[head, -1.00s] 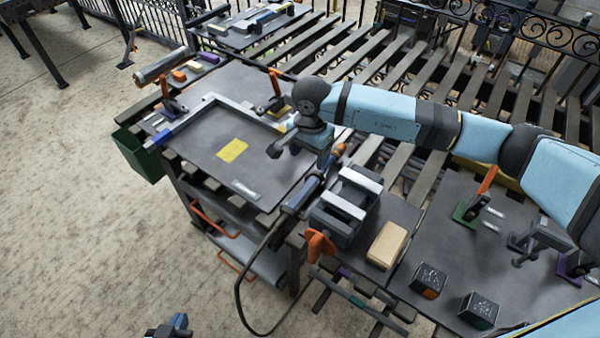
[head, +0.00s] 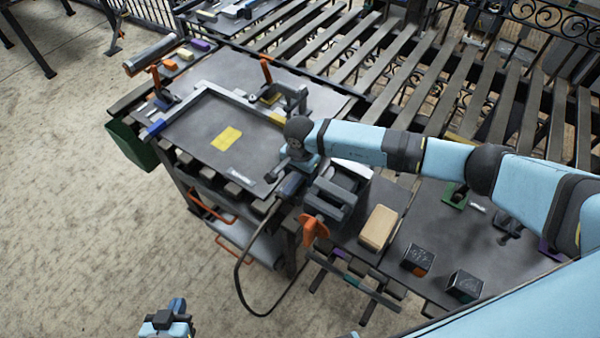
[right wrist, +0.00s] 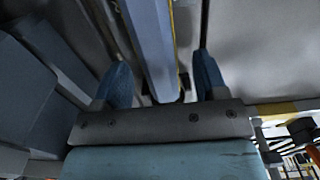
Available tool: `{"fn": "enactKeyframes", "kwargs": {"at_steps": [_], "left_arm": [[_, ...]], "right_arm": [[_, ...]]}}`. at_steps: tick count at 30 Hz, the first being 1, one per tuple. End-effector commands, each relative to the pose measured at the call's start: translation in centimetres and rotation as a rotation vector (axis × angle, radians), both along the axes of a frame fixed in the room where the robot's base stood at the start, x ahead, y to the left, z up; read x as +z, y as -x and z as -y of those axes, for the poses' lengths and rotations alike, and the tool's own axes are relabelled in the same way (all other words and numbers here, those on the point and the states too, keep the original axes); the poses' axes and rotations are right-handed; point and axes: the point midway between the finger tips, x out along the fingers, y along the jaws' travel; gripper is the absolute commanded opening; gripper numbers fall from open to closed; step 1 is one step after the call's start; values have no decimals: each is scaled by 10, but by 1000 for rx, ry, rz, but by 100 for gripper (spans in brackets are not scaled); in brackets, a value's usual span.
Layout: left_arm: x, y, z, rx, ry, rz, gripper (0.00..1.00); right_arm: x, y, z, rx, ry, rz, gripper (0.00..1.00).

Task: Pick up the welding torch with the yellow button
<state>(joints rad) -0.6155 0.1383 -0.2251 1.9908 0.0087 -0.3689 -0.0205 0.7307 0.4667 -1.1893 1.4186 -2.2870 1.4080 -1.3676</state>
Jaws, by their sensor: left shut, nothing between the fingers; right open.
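The welding torch (head: 290,185) lies at the right edge of the left table, with its dark cable (head: 238,285) looping down toward the floor. My right gripper (head: 288,172) points down over the torch, and its wrist hides part of it. In the right wrist view its fingers (right wrist: 160,78) are open, with a long blue-grey bar (right wrist: 153,40) between them, likely the torch body; I cannot tell whether they touch it. I cannot make out a yellow button. My left gripper (head: 165,322) is shut and empty at the bottom of the head view, away from the tables.
A metal square frame (head: 205,90) and a yellow sheet (head: 226,139) lie on the left table. A dark vise-like block (head: 330,198), an orange clamp (head: 313,229), a tan block (head: 379,227) and two black cubes (head: 417,260) are to the right. A green bin (head: 130,143) hangs at left.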

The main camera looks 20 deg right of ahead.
Motion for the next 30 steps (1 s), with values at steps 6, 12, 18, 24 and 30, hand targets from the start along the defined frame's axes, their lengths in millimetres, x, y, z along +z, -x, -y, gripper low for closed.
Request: {"fn": "enactKeyframes", "kwargs": {"at_steps": [6,12,18,24,30], "left_arm": [[1,0,-1,4,0,-1,0],[0,2,1,2,1,-6,0],[-1,2,2,-1,4,-7,0],[-1,2,3,-1,4,-7,0],[-2,2,3,-1,4,-7,0]], "right_arm": [[-8,0,0,0,0,0,66],[-8,0,0,0,0,0,45],[-7,-1,0,0,0,2,8],[-6,-1,0,0,0,2,8],[2,-2,0,0,-2,4,8]]}}
